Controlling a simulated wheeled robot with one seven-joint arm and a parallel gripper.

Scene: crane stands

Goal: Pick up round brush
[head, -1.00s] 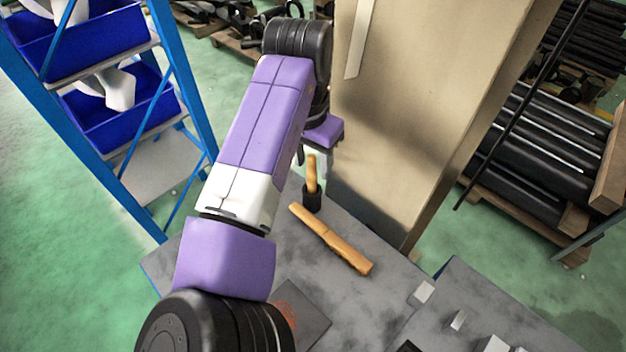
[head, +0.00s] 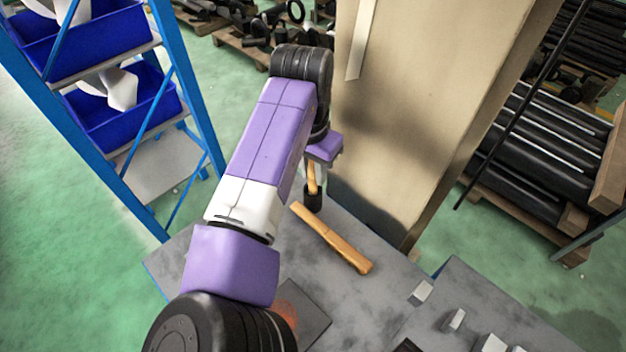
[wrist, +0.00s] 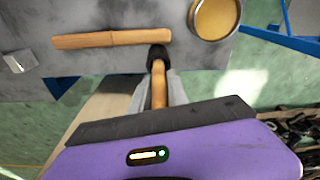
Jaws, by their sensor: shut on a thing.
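The round brush (head: 313,198) has an orange-brown wooden handle and a dark round head. It stands upright, head down, on the grey table near its far edge in the head view. In the wrist view the brush (wrist: 158,90) has its handle between the two pale fingers of my gripper (wrist: 158,95). My gripper (head: 318,172) is shut on the handle from above. In the head view the fingers are partly hidden by the purple gripper body. The brush head appears to be at the table surface; I cannot tell whether it touches.
A long wooden stick (head: 332,238) lies on the grey table (head: 378,305) close to the brush. A round tin with yellowish contents (wrist: 215,17) stands near it. A tall beige panel (head: 400,110) rises right behind my gripper. A blue rack with bins (head: 120,100) stands left.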

